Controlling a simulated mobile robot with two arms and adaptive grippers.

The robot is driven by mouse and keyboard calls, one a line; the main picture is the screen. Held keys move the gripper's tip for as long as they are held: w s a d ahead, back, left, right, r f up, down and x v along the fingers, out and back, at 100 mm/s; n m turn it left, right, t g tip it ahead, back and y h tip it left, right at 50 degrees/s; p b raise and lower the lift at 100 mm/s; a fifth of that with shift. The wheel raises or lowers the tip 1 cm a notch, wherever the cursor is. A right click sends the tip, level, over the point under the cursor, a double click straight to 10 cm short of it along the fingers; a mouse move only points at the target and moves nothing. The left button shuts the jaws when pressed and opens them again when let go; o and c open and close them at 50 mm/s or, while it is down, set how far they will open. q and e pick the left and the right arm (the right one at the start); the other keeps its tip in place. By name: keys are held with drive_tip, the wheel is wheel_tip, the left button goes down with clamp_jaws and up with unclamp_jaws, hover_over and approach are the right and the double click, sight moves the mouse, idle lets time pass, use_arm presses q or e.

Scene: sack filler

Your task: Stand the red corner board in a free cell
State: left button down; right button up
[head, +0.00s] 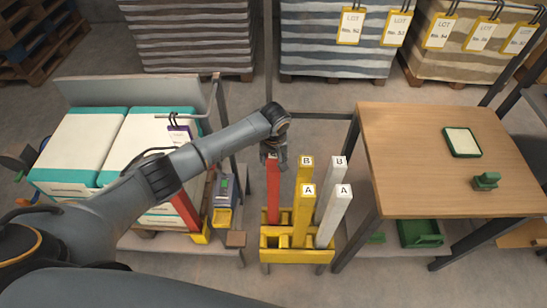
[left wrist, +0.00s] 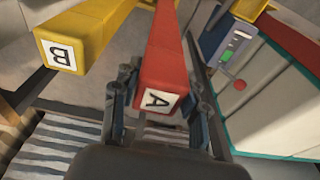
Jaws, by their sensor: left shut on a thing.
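The red corner board (head: 273,190), labelled A in the left wrist view (left wrist: 164,55), is upright over the left part of the yellow rack (head: 283,256). Its lower end meets the rack's left cells; I cannot tell how deep it sits. My left gripper (head: 273,152) is shut on its top end, with a finger on each side in the left wrist view (left wrist: 160,100). Yellow boards B (head: 305,175) and A (head: 301,225) stand in the middle of the rack. My right gripper is out of view.
Another red board (head: 186,211) leans on the cart at left, beside a yellow-and-grey device (head: 224,198) and white-and-teal stacks (head: 80,145). A wooden table (head: 410,150) stands close right of the rack. Sack pallets (head: 335,45) line the back.

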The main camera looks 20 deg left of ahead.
use_arm(q)
drive_tip(key=shift+f, duration=0.15)
drive_tip(key=shift+f+b, duration=0.7)
drive_tip(key=shift+f, duration=0.35)
drive_tip(key=c, duration=0.6)
unclamp_jaws()
drive_tip(key=shift+c, duration=0.2)
